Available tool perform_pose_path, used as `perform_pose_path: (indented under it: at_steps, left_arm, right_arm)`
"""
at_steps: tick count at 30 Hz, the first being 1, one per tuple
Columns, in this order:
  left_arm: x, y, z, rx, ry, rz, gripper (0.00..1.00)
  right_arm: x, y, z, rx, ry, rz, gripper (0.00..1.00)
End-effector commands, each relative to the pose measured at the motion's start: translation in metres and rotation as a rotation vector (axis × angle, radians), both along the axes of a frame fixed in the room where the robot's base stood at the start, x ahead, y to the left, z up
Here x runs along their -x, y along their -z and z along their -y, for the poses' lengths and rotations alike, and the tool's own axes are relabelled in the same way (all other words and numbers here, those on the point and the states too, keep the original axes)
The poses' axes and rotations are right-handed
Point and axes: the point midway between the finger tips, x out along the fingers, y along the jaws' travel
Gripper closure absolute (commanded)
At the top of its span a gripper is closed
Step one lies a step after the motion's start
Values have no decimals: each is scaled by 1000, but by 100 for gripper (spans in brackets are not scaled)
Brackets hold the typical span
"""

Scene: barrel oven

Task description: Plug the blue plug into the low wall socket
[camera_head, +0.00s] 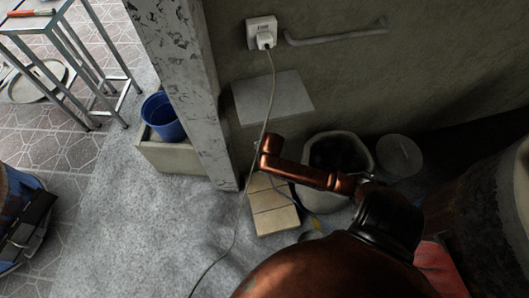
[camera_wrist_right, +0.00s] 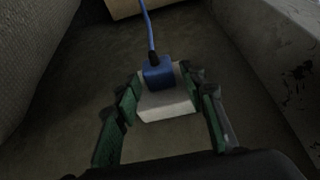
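In the right wrist view the blue plug (camera_wrist_right: 159,73) sits against the front of a white socket block (camera_wrist_right: 167,106), with its blue cable (camera_wrist_right: 147,25) leading up. I cannot see its pins. My right gripper (camera_wrist_right: 163,80) has its green-padded fingers apart, one on each side of the plug, with a small gap showing between plug and fingers. In the head view the right gripper, blue plug and low socket cannot be made out. My left gripper is in neither view.
A higher wall socket (camera_head: 261,30) holds a white plug (camera_head: 265,41) with a hanging cable. A pale bin (camera_head: 326,196), a tan box (camera_head: 272,212) and a grey slab (camera_head: 272,96) stand near the wall. A blue bucket (camera_head: 162,118) is left of the post (camera_head: 185,80).

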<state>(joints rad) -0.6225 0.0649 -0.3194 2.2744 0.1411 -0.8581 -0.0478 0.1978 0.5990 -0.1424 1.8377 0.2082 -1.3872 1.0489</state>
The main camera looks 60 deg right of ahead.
Motion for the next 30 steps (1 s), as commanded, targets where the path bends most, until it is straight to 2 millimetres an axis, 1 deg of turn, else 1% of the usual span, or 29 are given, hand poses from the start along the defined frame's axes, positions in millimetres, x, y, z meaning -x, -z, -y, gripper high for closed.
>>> perform_pose_path:
  at_steps: [3, 10, 14, 17, 24, 27, 30]
  left_arm:
    - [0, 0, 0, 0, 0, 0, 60]
    - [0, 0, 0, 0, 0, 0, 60]
    - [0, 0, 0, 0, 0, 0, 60]
    - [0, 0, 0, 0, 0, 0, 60]
    - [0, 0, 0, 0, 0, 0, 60]
    - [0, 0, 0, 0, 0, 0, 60]
    - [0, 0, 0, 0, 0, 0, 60]
  right_arm:
    - [0, 0, 0, 0, 0, 0, 54]
    - [0, 0, 0, -1, 0, -1, 54]
    - [2, -8, -2, -1, -1, 2, 54]
    - [6, -22, -6, -1, -1, 3, 54]
    - [20, -69, -19, -1, -1, 3, 54]
    - [26, -86, -24, -1, -1, 2, 54]
    - [30, -98, -27, -1, -1, 1, 54]
